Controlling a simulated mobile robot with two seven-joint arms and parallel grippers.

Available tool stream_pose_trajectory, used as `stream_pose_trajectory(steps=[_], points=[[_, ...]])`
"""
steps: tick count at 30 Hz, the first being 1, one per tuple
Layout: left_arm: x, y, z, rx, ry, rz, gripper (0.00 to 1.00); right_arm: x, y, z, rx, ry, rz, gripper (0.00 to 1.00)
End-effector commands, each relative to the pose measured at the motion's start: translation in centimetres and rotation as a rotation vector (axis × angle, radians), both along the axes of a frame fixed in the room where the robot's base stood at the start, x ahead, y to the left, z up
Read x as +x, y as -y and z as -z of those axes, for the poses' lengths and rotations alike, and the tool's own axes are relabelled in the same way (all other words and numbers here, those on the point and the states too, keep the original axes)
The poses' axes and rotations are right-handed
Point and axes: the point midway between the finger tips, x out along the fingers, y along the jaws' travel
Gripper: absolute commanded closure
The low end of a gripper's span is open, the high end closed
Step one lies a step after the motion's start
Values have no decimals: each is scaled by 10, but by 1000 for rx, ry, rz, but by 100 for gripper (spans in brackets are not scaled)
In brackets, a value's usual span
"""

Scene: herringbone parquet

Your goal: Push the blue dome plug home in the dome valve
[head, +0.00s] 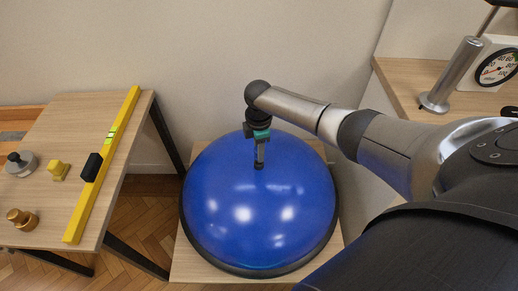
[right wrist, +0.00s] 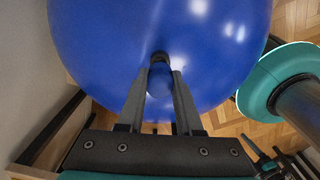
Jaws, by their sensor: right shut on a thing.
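A large glossy blue dome (head: 260,215) with a dark rim rests on a low wooden platform, and its curved surface fills much of the right wrist view (right wrist: 90,40). My right gripper (head: 259,165) points down at the upper part of the dome. In the right wrist view its two dark fingers (right wrist: 160,75) are shut on the small blue dome plug (right wrist: 160,78). A dark round piece, which looks like the dome valve (right wrist: 160,56), shows right at the plug's end. I cannot tell how deep the plug sits. My left gripper is not seen.
A wooden table (head: 60,190) at left holds a yellow spirit level (head: 118,130), a yellow knob piece (head: 59,170), a brass piece (head: 22,219) and a grey piece (head: 20,163). A shelf at right carries a metal cylinder (head: 453,75) and a gauge (head: 495,68).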

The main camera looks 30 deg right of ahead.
Motion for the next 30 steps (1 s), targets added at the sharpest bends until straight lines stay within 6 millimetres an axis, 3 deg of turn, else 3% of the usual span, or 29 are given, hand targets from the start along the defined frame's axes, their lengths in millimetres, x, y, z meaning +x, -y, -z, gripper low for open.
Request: stream_pose_trajectory(steps=[30], points=[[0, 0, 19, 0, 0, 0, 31, 0, 0, 26, 0, 0, 0, 100]])
